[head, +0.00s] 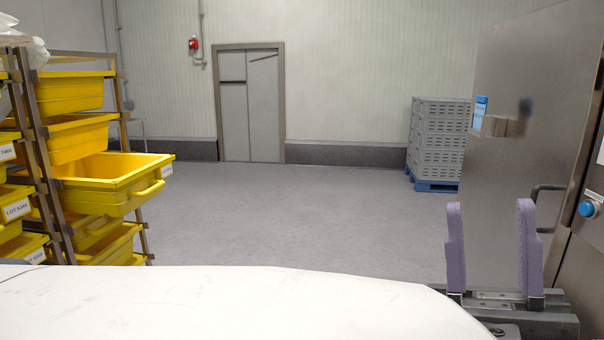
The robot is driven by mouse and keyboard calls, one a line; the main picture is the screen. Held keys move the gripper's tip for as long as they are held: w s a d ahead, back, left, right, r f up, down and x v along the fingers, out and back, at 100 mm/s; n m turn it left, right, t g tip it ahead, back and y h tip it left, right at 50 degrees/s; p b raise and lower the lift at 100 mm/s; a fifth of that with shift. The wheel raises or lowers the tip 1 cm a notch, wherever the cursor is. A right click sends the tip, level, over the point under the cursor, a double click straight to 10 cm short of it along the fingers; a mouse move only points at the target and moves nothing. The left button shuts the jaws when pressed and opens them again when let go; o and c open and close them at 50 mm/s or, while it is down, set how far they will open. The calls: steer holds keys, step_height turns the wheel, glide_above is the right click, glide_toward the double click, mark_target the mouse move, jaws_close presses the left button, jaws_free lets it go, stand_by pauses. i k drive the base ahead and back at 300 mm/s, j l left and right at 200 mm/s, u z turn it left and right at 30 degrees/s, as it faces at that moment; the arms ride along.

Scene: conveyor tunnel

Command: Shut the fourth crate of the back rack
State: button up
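The back rack (40,135) stands at the left with several yellow crates stacked in it. One yellow crate (108,184) is pulled far out to the right, its open top and front handle showing. The crates above (75,138) and below it (110,245) sit farther in. I cannot tell from which end the crates are counted. My gripper (491,246), with two purple fingers, is at the lower right, far from the rack. Its fingers are upright and wide apart, with nothing between them.
Another rack with labelled yellow crates (14,212) is at the left edge, partly cut off. Grey crates (438,138) stand on a blue pallet (433,184) at the back. A steel cabinet (520,130) with a handle stands close behind my gripper. The grey floor (300,215) between is clear.

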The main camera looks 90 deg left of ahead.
mark_target(107, 184)
steer(key=u, duration=3.55)
